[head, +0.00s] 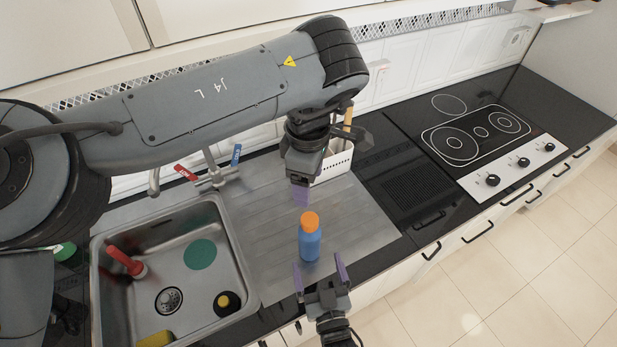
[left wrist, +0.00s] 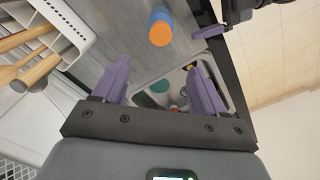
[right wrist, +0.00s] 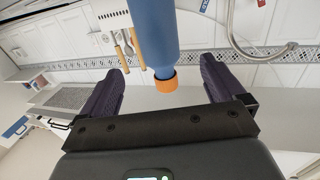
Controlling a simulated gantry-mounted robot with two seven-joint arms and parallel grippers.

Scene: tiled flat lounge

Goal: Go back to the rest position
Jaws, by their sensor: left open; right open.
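My left gripper (head: 301,192) hangs above the steel drainboard, behind the blue bottle (head: 309,242) with an orange cap. In the left wrist view its purple fingers are apart with nothing between them, and the bottle (left wrist: 159,27) stands beyond them. My right gripper (head: 320,277) is at the counter's front edge, just in front of the bottle, with its purple fingers spread. In the right wrist view the bottle (right wrist: 154,38) shows ahead of the open fingers, and I see no contact. The bottle stands upright on the drainboard (head: 262,207).
A steel sink (head: 240,262) at left holds a red-handled brush (head: 126,262), a green disc (head: 200,254) and other items. A white utensil holder (head: 337,161) stands behind the drainboard. A cooktop (head: 476,138) lies to the right. The tiled floor (head: 520,255) in front is clear.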

